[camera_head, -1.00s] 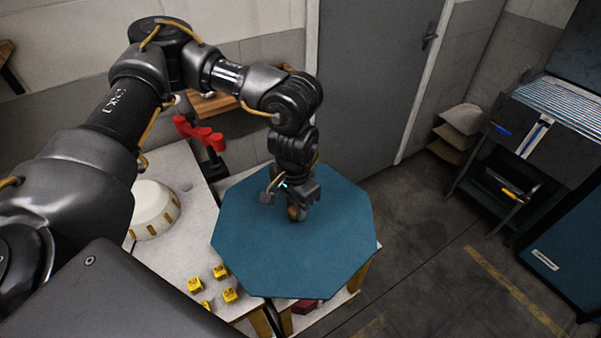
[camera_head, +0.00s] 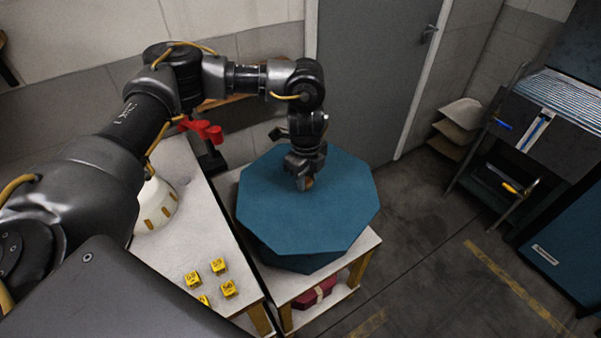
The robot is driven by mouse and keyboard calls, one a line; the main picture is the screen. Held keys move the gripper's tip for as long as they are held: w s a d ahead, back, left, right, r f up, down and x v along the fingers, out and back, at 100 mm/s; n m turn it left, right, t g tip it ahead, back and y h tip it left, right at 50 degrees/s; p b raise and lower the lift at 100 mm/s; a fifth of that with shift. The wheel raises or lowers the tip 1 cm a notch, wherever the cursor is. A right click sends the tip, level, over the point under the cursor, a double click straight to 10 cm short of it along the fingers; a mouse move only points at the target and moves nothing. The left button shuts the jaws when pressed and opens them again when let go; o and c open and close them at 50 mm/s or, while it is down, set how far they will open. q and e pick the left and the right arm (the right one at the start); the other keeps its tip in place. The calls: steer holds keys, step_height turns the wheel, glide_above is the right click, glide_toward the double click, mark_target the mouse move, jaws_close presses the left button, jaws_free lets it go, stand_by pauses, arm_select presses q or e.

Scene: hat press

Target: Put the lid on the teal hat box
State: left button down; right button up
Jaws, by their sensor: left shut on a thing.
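The teal octagonal lid (camera_head: 290,218) is held level over the small table at the centre. My left gripper (camera_head: 304,186) is shut on the knob at the lid's middle; the knob is mostly hidden by the fingers. The teal hat box (camera_head: 305,264) shows below the lid's front edge as a darker side wall. The lid covers the box's top, and I cannot tell whether the lid rests on the box or hovers just above it. My right gripper is not in view.
A white table (camera_head: 187,235) on the left bears yellow numbered blocks (camera_head: 219,265) and a cream round object (camera_head: 154,206). A red clamp-like tool (camera_head: 203,131) stands behind. A dark red box (camera_head: 315,292) sits on the lower shelf.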

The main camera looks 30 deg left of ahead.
arm_select(q)
steer(key=w+a+f+m, duration=0.1)
steer(key=m, duration=0.2)
steer(key=w+a+f+m, duration=0.1)
steer(key=m, duration=0.2)
steer(key=w+a+f+m, duration=0.1)
steer(key=m, duration=0.2)
steer(key=shift+w+b, duration=0.35)
steer(key=m, duration=0.1)
steer(key=a+f+m, duration=0.1)
steer(key=m, duration=0.1)
steer(key=shift+w+a+f+m, duration=0.1)
steer(key=shift+w+a+m, duration=0.1)
steer(key=shift+w+m, duration=0.15)
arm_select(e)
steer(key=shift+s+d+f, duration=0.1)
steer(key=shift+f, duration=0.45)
arm_select(q)
steer(key=shift+f, duration=0.1)
